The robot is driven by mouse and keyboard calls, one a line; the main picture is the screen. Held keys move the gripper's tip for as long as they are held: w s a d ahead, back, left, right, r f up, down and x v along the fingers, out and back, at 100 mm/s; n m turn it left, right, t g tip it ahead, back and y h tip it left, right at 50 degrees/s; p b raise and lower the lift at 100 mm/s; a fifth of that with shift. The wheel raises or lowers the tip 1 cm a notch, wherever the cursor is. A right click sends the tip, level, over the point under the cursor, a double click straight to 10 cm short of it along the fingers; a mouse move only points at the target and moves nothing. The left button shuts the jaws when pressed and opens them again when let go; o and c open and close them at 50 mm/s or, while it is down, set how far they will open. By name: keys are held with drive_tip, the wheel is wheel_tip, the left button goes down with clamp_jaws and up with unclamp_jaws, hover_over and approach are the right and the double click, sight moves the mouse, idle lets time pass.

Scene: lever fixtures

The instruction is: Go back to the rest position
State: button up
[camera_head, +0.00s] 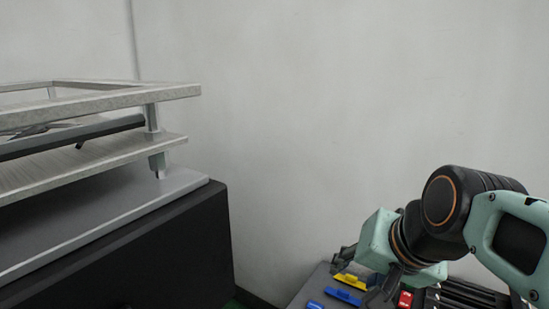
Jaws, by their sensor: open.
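My gripper (363,275) is at the lower right, at the end of my teal and black arm. Its dark fingers are spread open, and I see nothing held between them. It is above or in front of a grey surface (312,289) with small coloured pieces on it. The exact gap between the fingers and these pieces cannot be told. My wrist and fingers hide part of that surface.
A metal frame with shelves (100,150) stands on a black cabinet (170,255) at the left. A yellow piece (350,281), blue piece (343,297) and red piece (405,299) lie near my gripper. A bare pale wall (300,120) is behind.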

drive_tip(key=s+f+n+g+h+b, duration=0.1)
drive_tip(key=s+f+n, duration=0.3)
drive_tip(key=s+f, duration=0.2)
wheel_tip(320, 180, up, 27)
drive_tip(key=p, duration=2.7)
drive_tip(key=shift+s+a, duration=0.2)
drive_tip(key=shift+a, duration=0.2)
drive_tip(key=c, duration=0.3)
drive_tip(key=shift+a, duration=0.15)
drive_tip(key=shift+c, duration=0.2)
